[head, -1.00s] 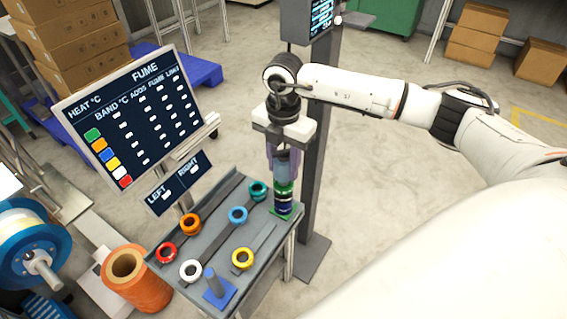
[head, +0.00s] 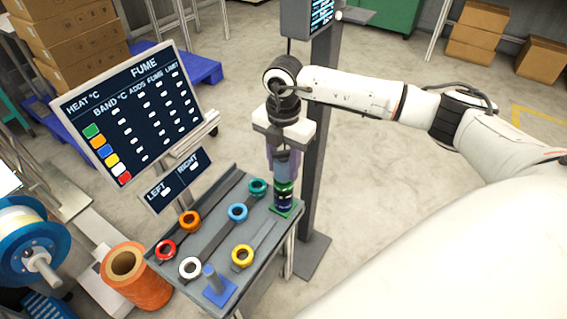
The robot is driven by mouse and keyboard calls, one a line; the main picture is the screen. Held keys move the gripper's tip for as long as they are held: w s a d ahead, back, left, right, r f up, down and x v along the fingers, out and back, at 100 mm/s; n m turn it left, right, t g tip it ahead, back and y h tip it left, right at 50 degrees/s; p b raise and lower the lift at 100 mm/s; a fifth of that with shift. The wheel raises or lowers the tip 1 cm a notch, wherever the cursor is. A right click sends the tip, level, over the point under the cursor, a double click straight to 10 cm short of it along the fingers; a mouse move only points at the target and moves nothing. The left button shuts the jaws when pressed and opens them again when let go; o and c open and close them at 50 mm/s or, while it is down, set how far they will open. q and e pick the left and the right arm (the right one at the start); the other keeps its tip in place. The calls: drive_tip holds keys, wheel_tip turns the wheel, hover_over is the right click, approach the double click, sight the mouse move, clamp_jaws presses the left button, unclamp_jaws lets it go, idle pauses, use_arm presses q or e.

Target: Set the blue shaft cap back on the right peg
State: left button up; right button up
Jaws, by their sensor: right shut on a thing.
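My right gripper (head: 284,172) points straight down over the right peg's green base (head: 284,211), at the right back corner of the bench. It is shut on the blue shaft cap (head: 283,161), which shows as a blue-grey piece between the fingers. Directly below it, a green ring (head: 284,187) and a dark blue ring (head: 283,201) are stacked above the green base. The fingers and rings hide the peg itself, and I cannot tell whether the cap touches it. The left peg (head: 209,275) stands bare on a blue base at the front. My left gripper is not in view.
Loose rings lie on the grey bench (head: 208,238): red (head: 166,250), orange (head: 189,221), white (head: 190,268), light blue (head: 237,212), teal (head: 258,188) and yellow (head: 242,256). A tilted board (head: 133,115) stands behind left. A dark post (head: 313,160) rises close behind the gripper.

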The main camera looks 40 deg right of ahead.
sight(284, 151)
idle(0.3)
drive_tip(key=shift+f, duration=0.4)
drive_tip(key=o, duration=1.2)
drive_tip(key=shift+c, duration=0.2)
drive_tip(key=shift+o, duration=0.6)
wheel_tip(284, 151, up, 8)
drive_tip(key=shift+f, duration=0.2)
